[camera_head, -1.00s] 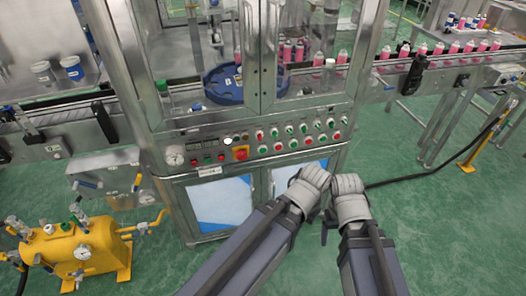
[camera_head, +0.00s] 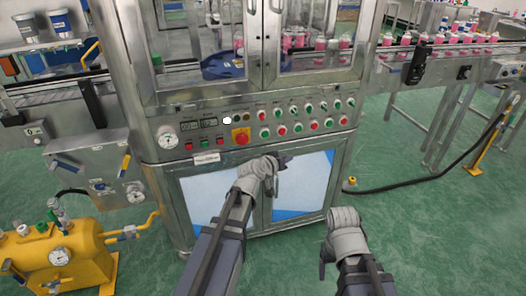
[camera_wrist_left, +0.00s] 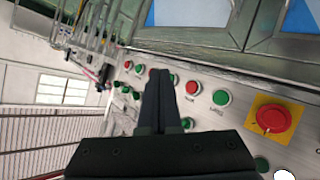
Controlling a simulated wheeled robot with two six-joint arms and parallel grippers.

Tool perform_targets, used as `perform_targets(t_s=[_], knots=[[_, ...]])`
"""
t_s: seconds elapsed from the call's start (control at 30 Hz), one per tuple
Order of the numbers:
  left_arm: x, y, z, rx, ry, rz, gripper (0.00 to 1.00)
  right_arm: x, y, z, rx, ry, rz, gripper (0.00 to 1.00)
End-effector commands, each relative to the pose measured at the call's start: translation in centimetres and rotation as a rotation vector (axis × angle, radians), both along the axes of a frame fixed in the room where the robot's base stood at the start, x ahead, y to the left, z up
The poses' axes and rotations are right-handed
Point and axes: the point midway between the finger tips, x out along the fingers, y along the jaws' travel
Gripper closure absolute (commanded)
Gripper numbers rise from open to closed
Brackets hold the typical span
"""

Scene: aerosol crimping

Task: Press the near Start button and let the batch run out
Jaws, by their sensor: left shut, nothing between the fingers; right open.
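The button panel (camera_head: 210,147) runs across the machine's front, with red and green buttons in two rows. Its lower row has a green button (camera_head: 265,132) and a red button (camera_head: 281,129). The same green button (camera_wrist_left: 221,97) and red button (camera_wrist_left: 192,87) show in the left wrist view; their labels are too small to read. My left gripper (camera_head: 286,158) is shut and empty, appearing just below the lower row; in the left wrist view its fingers (camera_wrist_left: 159,80) point toward the panel, contact unclear. My right gripper (camera_head: 324,262) is open, lower right, away from the panel.
A red emergency stop (camera_head: 240,136) on a yellow plate sits left of the buttons, also in the left wrist view (camera_wrist_left: 273,117). Pink cans (camera_head: 320,43) stand behind glass and along the right conveyor. A yellow tank (camera_head: 60,254) stands lower left. A black hose (camera_head: 410,188) lies right.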

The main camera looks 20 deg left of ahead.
Motion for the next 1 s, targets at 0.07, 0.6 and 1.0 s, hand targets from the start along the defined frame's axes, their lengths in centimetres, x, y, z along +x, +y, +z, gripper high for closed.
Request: perform_targets(t_s=[0.07,0.6,1.0], knots=[[1.0,2.0,-0.7,-0.021,-0.049,0.052,1.00,0.0,0.0,-1.8,0.000,0.000,0.000,0.26],[2.1,4.8,0.1,-0.050,-0.121,0.129,1.00,0.0,0.0,-2.6,0.000,0.000,0.000,0.26],[4.9,6.6,0.0,-0.050,-0.120,0.129,1.00,0.0,0.0,-2.6,0.000,0.000,0.000,0.26]])
